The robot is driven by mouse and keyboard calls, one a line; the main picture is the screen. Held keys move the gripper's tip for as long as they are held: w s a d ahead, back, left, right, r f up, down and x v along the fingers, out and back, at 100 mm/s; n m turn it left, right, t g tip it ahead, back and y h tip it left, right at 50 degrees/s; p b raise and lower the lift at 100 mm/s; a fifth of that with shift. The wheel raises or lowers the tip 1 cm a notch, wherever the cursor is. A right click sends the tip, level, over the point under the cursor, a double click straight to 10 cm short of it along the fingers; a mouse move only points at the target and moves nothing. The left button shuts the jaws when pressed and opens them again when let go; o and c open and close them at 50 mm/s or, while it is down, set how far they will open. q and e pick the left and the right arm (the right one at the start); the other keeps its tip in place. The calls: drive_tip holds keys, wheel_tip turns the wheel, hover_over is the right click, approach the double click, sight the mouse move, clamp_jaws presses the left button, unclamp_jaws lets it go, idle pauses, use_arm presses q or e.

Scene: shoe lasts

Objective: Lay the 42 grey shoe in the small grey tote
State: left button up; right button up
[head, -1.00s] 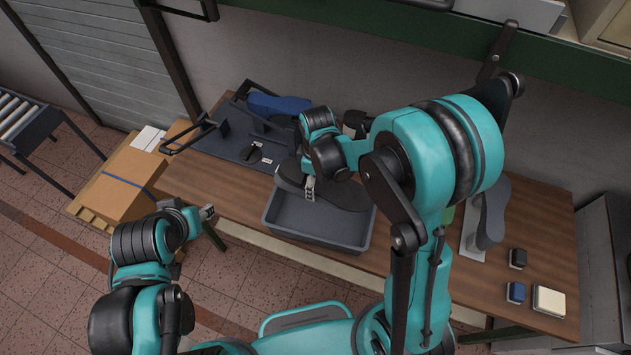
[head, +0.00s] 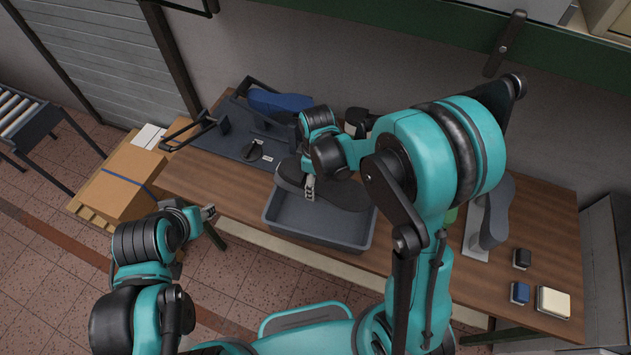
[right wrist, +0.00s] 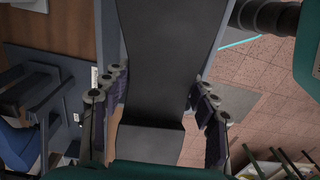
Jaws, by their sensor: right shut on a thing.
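A dark grey shoe (head: 340,193) lies sideways at the back of the small grey tote (head: 318,226), over its rear rim; I cannot tell if it touches. My right gripper (head: 309,188) is shut on the shoe. In the right wrist view the shoe (right wrist: 168,60) fills the space between the two fingers of the right gripper (right wrist: 157,112). The size mark on the shoe is not readable. My left gripper (head: 208,212) is at the table's left front edge, apart from the tote; its jaws are too small to judge.
A dark rack panel (head: 235,140) with a blue shoe (head: 279,102) is at the back left. A grey shoe (head: 496,205) stands on a light plate at the right. Small blocks (head: 522,258) and a cream block (head: 553,302) lie front right. A cardboard box (head: 120,180) is left of the table.

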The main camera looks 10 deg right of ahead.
drive_tip(key=shift+f+b, duration=2.8)
drive_tip(key=shift+f, duration=0.25)
drive_tip(key=o, duration=1.8)
drive_tip(key=shift+r, duration=0.1)
wheel_tip(320, 180, up, 12)
drive_tip(key=shift+d+f, duration=0.1)
